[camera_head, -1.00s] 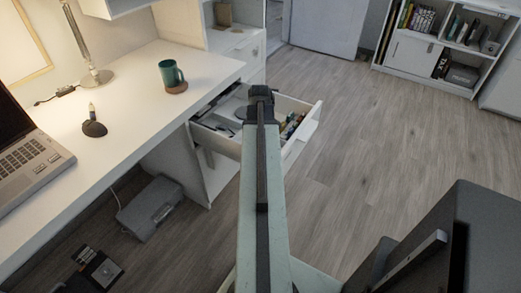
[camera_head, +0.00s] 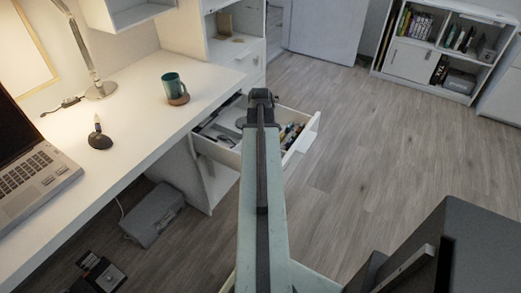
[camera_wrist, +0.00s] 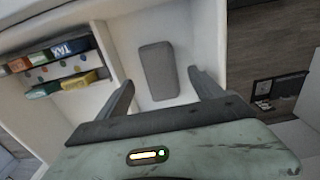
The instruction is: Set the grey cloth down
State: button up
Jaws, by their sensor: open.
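The grey cloth (camera_wrist: 157,70) appears as a flat, rounded grey rectangle in the wrist view. It lies on the white bottom of the open drawer (camera_head: 308,136), in the compartment beside a divider. My gripper (camera_wrist: 161,80) is open, its two dark fingers apart on either side of the cloth in the picture, with nothing held. I see no finger touching the cloth. In the head view my arm reaches over the drawer and hides part of its inside; the fingers cannot be made out there.
Small coloured boxes (camera_wrist: 68,48) fill the neighbouring drawer compartment. A green mug (camera_head: 173,85) on a coaster, a lamp (camera_head: 101,90) and a laptop (camera_head: 35,170) stand on the white desk (camera_head: 130,125). A grey box (camera_head: 153,213) is on the floor below.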

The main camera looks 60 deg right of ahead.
notch_tip(320, 180, up, 8)
jog(key=p, duration=0.6)
jog(key=shift+f, duration=0.15)
jog(key=w+a, duration=1.7)
jog(key=a, duration=0.4)
jog(key=w+a, duration=0.2)
jog(key=a, duration=1.2)
jog(key=w+a, duration=0.3)
jog(key=a, duration=1.2)
jog(key=shift+w, duration=0.1)
